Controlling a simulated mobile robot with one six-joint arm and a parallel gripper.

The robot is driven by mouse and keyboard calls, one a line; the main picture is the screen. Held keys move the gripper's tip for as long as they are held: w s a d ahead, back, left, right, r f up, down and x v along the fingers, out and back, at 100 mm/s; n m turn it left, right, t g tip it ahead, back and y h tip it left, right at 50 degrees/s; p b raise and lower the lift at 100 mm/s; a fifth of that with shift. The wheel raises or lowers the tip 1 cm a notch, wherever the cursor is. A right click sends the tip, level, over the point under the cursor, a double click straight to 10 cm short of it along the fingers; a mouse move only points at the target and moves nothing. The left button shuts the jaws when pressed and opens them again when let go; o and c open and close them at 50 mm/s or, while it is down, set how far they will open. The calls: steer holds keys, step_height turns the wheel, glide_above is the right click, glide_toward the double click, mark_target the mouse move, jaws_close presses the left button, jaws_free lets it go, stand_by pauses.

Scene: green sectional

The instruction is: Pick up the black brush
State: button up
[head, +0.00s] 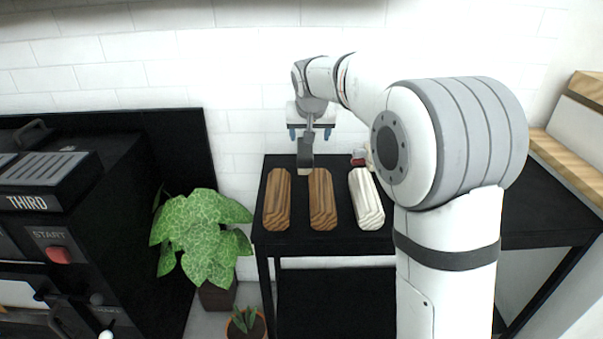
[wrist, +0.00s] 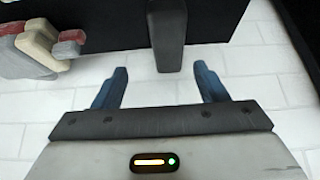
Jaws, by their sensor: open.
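The black brush (head: 306,151) appears to stand at the back of the black table, behind the wooden blocks, with a dark upper part and a beige lower end. My gripper (head: 311,134) is open above the table's back edge, its blue fingers to either side of the brush's upper part in the picture. In the wrist view the dark end of the brush (wrist: 167,38) lies just ahead of the gap between the fingers of my open gripper (wrist: 161,78). The frames do not clearly show contact.
Two brown wooden blocks (head: 277,200) and a pale block (head: 366,200) lie on the black table (head: 300,244). A small red and beige item (wrist: 40,45) is beside the brush, partly behind my arm. A white tiled wall (head: 240,80) is close behind. A plant (head: 200,235) stands left.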

mark_target(305, 147)
steer(key=shift+w+a+f+b, duration=0.35)
steer(key=shift+w+a+f, duration=0.2)
steer(key=shift+w+f, duration=0.3)
steer(key=x, duration=0.2)
steer(key=shift+w+f+b, duration=0.1)
steer(key=shift+f+b, duration=0.15)
steer(key=shift+b, duration=0.15)
steer(key=b+x, duration=0.2)
steer(key=x, duration=0.3)
steer(key=shift+s+a+f+b, duration=0.1)
steer(key=shift+s+b, duration=0.1)
steer(key=shift+b, duration=0.15)
steer(key=shift+c, duration=0.4)
steer(key=c, duration=1.1)
step_height(305, 147, up, 10)
steer(key=p, duration=0.5)
